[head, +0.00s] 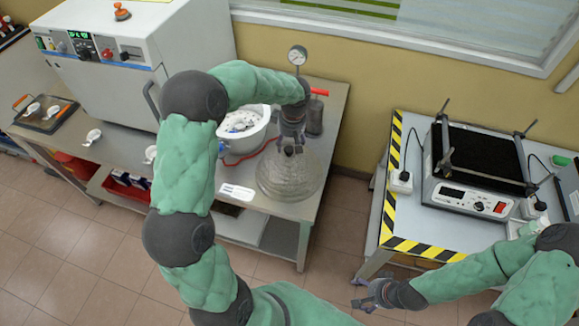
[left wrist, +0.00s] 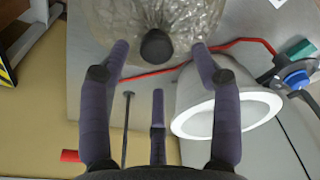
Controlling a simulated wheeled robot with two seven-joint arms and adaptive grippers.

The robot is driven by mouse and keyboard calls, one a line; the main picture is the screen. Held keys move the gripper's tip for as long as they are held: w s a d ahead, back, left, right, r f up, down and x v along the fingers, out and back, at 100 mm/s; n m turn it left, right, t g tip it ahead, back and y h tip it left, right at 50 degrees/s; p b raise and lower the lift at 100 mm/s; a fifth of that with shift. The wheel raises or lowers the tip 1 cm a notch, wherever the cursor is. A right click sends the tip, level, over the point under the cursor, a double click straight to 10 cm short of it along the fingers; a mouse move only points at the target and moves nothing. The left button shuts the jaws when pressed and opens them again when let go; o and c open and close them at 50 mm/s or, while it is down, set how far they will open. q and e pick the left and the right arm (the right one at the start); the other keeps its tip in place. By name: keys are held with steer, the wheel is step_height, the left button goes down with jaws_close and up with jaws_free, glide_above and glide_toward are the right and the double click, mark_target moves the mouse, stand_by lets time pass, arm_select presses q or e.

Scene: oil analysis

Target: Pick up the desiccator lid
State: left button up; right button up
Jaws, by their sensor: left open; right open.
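The desiccator lid (head: 288,178) is a clear ribbed glass dome near the right end of the steel bench. In the left wrist view the glass (left wrist: 112,18) fills the top, with its dark round knob (left wrist: 156,46) in the middle. My left gripper (head: 291,146) is directly above the lid, fingers down and open. In the left wrist view its fingers (left wrist: 160,50) stand on both sides of the knob, with visible gaps. Whether they reach down to knob height is hard to tell. My right gripper (head: 378,294) is open and empty over the floor at lower right.
A pressure gauge (head: 297,56) rises behind my left gripper. A white oven (head: 130,55) stands left. A striped table (head: 392,215) holds a black-topped instrument (head: 475,165).

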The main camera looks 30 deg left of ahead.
mark_target(290, 148)
arm_select(q)
steer(key=f, duration=0.5)
steer(key=shift+w+b, duration=0.2)
steer(key=shift+b, duration=0.1)
steer(key=shift+r, duration=0.15)
jaws_close()
